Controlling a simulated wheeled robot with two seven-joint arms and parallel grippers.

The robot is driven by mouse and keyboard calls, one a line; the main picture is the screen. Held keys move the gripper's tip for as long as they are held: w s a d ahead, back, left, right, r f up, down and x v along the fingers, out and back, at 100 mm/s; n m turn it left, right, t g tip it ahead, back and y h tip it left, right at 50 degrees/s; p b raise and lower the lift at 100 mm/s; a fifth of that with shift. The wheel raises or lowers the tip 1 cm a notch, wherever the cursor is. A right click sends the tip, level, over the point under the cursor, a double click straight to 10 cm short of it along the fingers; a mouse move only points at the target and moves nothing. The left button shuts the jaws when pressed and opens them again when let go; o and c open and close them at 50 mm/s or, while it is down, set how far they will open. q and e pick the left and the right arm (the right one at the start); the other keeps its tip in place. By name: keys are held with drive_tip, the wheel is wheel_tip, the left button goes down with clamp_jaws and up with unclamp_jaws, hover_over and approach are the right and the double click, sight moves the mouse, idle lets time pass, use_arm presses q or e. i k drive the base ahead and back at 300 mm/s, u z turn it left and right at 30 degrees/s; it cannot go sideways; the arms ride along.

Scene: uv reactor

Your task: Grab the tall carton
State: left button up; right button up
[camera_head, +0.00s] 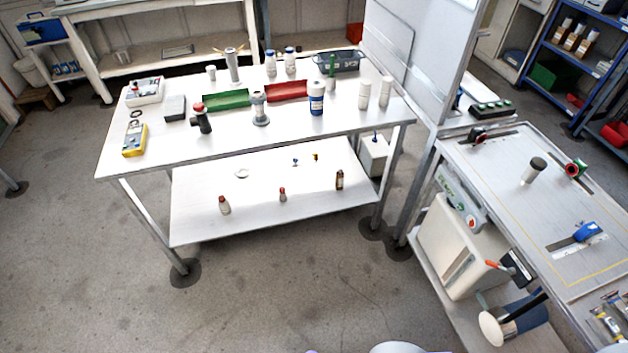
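I cannot make out a thing that is clearly a tall carton. Neither of my grippers is in view. Only pale rounded parts, probably mine, show at the bottom edge.
The table holds a green tray (226,98), a red tray (287,91), a blue-white jar (316,98) and white cylinders (364,95). A second bench (515,205) stands at the right. The grey floor (290,290) in front is clear.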

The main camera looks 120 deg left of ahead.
sight(339, 179)
drive_tip(key=u, duration=3.85)
drive_tip(key=k, duration=0.45)
drive_tip(key=z, duration=0.75)
drive_tip(key=i, duration=1.15)
drive_tip(key=u, duration=0.65)
drive_tip(key=i, duration=0.8)
drive_tip(key=u, duration=1.15)
drive_tip(key=i, duration=0.65)
drive_tip(key=u, duration=0.05)
